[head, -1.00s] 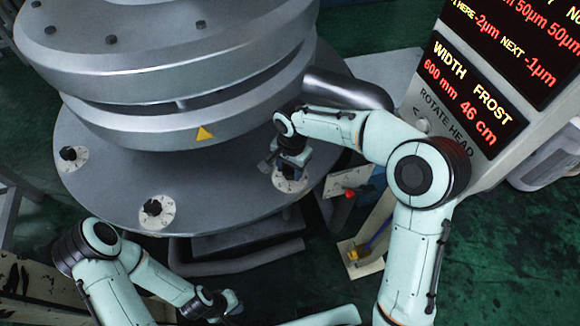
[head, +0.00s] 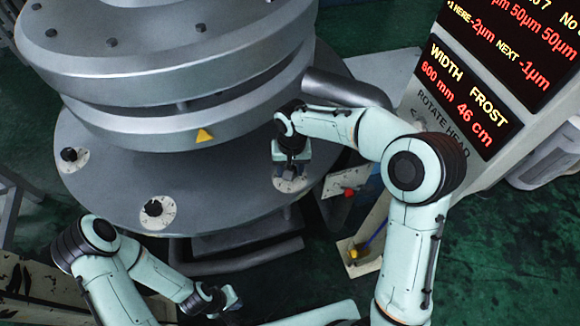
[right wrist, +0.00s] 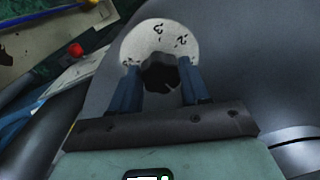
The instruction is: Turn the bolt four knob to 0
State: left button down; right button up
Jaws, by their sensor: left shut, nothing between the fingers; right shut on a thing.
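A dark knob (right wrist: 161,73) sits on a round white dial plate (right wrist: 158,38) at the rim of the grey machine. In the right wrist view the figures 3 and 2 show on the plate; other marks are too small or hidden. My right gripper (right wrist: 160,80) is shut on this knob, one blue finger on each side. In the head view the right gripper (head: 290,168) covers the knob, and part of its dial plate (head: 291,184) shows. My left gripper (head: 232,300) is shut and empty at the bottom of the head view, away from the knobs.
Two more dark knobs, one at the front (head: 153,208) and one at the left (head: 70,155), sit on dials on the same flange (head: 225,190). A display panel (head: 465,85) stands at the right. A red button (head: 349,192) is close beside my right arm.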

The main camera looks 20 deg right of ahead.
dwell(0.5)
jog(key=o, duration=1.1)
jog(key=shift+c, duration=0.2)
jog(key=shift+r, duration=0.1)
pick_arm(q)
jog(key=shift+w+r+p, duration=0.6)
jog(key=shift+w+r, duration=0.25)
jog(key=shift+w, duration=0.05)
pick_arm(e)
notch_tip(320, 180, up, 13)
jog(key=shift+d+r, duration=0.15)
jog(key=shift+d, duration=0.05)
pick_arm(q)
jog(key=shift+s, duration=0.15)
